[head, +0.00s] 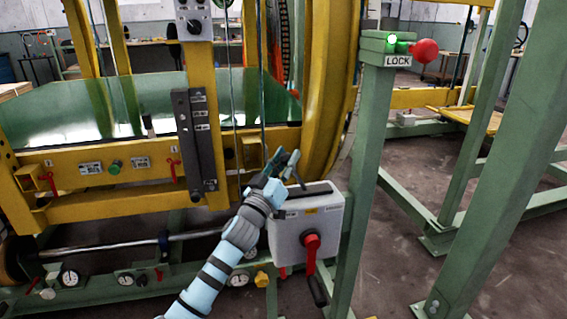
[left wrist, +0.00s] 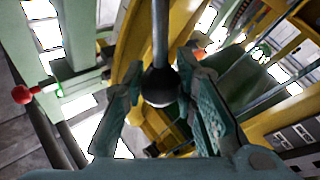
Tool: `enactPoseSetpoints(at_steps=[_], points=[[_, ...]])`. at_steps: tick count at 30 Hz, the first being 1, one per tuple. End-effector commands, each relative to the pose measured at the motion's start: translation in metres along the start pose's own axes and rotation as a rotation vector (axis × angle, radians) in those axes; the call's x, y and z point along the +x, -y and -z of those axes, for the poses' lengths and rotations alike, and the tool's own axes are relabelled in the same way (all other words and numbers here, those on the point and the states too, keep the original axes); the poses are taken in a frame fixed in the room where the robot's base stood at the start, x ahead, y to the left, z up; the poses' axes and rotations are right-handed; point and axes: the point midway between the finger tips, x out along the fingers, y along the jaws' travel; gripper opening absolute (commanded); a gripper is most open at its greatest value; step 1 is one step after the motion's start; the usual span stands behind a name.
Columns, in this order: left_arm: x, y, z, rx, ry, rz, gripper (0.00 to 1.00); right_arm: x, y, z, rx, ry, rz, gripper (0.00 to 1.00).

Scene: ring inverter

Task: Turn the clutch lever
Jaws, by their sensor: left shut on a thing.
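My left gripper (head: 283,160) is just above the grey control box (head: 312,222), at the foot of the big yellow ring. In the left wrist view my left gripper (left wrist: 163,98) is shut on the black ball knob (left wrist: 160,86) of a lever, with a finger on each side. The lever's metal rod (left wrist: 160,35) runs from the knob to the top of that view. This appears to be the clutch lever; in the head view the fingers largely hide its knob. My right gripper is in neither view.
A red handle (head: 311,245) with a black grip is on the box's front. A green post (head: 365,160) stands right of the box, with a LOCK label, a lit green lamp and a red ball (head: 425,51). The yellow ring (head: 322,100) rises close behind my gripper.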

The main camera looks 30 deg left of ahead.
Motion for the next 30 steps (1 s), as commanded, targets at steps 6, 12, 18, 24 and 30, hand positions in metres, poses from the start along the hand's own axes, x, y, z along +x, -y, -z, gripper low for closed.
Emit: enactPoseSetpoints(at_steps=[6,12,18,24,30], points=[[-0.001,0.001,-0.003,-0.001,0.006,0.004,0.48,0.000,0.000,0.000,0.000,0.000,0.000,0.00],[0.000,0.000,-0.002,-0.001,0.004,0.001,0.48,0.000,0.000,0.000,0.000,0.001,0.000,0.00],[-0.012,0.001,-0.003,0.003,0.007,0.002,0.48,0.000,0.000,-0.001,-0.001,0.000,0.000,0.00],[-0.064,0.001,-0.004,0.008,0.010,0.001,0.48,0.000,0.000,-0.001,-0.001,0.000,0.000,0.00],[-0.110,0.000,-0.003,0.004,0.009,0.002,0.48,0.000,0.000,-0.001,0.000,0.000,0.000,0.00]])
